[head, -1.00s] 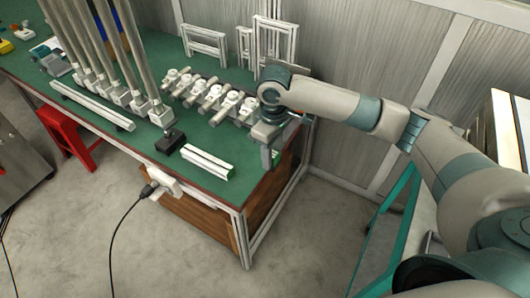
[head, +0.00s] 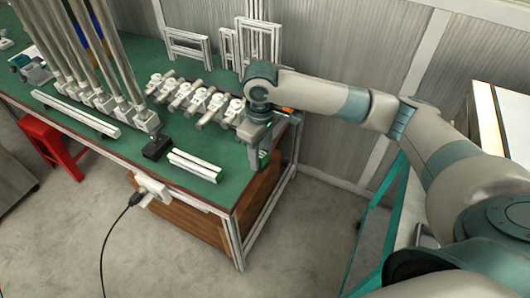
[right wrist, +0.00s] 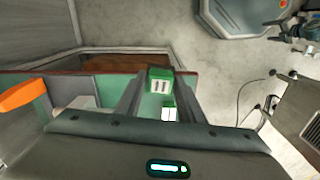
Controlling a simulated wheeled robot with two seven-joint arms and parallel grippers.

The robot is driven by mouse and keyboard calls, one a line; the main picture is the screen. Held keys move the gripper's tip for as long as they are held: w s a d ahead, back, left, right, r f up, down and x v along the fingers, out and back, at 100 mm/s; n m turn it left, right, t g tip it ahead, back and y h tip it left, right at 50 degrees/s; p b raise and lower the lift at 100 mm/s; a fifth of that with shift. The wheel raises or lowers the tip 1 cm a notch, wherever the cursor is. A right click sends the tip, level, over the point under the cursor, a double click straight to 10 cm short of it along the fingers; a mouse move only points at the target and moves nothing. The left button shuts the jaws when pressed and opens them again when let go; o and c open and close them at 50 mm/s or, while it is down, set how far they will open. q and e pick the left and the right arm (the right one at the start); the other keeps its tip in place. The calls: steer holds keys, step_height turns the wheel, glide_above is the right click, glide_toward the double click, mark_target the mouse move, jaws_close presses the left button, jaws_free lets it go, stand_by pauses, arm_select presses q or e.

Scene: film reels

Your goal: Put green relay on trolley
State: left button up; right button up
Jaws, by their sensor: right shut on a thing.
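The green relay (right wrist: 159,80) is a small green block with a pale face and dark slots. In the right wrist view it sits between the two fingers of my right gripper (right wrist: 158,92), which is shut on it. In the head view my right gripper (head: 258,160) hangs at the right end of the green table, and the relay is mostly hidden by the fingers. Another green and white piece (right wrist: 168,112) shows below the relay in the wrist view. A teal-framed stand (head: 378,240) at the lower right may be the trolley; my arm covers much of it. My left gripper is not in view.
The green table (head: 110,142) carries a row of grey-white devices (head: 195,98), tall posts, a black block (head: 157,147) and a white rail (head: 195,165). An orange part (right wrist: 22,96) shows left of the gripper. A red stool (head: 52,147) stands left.

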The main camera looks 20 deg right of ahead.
steer(key=s+a+r+m, duration=0.1)
steer(key=s+r+m, duration=0.5)
steer(key=s+r, duration=0.2)
steer(key=shift+s+a+r, duration=0.2)
steer(key=shift+s+a, duration=0.05)
steer(key=shift+s, duration=0.2)
